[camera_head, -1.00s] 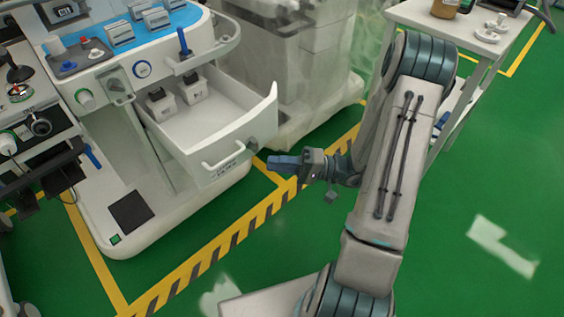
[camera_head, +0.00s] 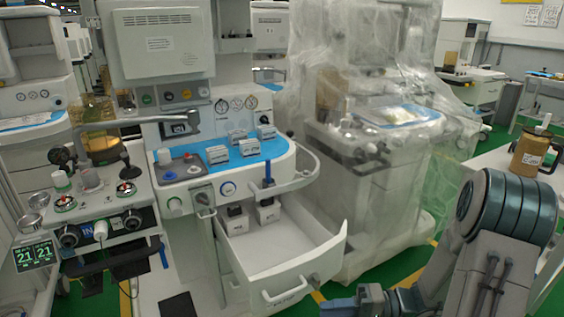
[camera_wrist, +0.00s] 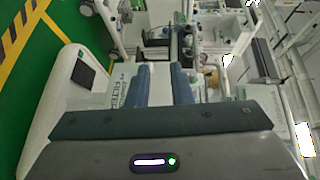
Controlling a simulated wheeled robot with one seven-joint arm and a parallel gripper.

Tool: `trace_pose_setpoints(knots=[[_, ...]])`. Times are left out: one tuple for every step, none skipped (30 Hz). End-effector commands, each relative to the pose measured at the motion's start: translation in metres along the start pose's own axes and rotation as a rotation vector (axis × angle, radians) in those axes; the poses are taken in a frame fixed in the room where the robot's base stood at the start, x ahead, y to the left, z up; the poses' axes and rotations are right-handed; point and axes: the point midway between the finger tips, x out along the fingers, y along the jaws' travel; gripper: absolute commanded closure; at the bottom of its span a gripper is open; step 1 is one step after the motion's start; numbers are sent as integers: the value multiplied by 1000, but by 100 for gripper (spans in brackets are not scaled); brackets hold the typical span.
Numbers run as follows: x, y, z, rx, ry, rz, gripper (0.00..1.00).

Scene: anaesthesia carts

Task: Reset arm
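My gripper (camera_wrist: 161,72) shows in the wrist view with its two blue fingers apart and nothing between them, so it is open. In the head view my gripper (camera_head: 345,304) is partly cut off at the bottom edge. It is just right of the front of the open white drawer (camera_head: 325,257); I cannot tell whether they touch. My arm (camera_head: 490,255) is bent at the lower right.
The anaesthesia cart (camera_head: 180,215) has several small boxes on its blue top (camera_head: 215,158). Two boxes (camera_head: 268,211) sit in the drawer. A plastic-draped machine (camera_head: 370,190) stands behind. A white table with a brown jar (camera_head: 530,152) is at right.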

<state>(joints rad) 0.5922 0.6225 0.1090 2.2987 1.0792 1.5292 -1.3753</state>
Motion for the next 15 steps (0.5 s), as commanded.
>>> trace_pose_setpoints(knots=[[5, -29, 8, 13, -62, 66, 80], [7, -37, 14, 27, -96, 108, 80], [9, -48, 22, 45, -138, 165, 80], [11, -56, 27, 56, -168, 208, 80], [12, -63, 32, 66, -194, 254, 80], [12, -73, 40, 80, -226, 315, 80], [12, -80, 45, 88, -247, 361, 80], [12, -88, 49, 95, -265, 409, 80], [11, -97, 55, 104, -286, 473, 80], [10, -104, 59, 108, -298, 522, 80], [8, -112, 63, 111, -308, 571, 80], [6, -121, 68, 115, -318, 636, 80], [4, -128, 72, 115, -322, 685, 80], [2, -136, 74, 114, -324, 734, 80], [-1, -146, 78, 111, -321, 798, 80]])
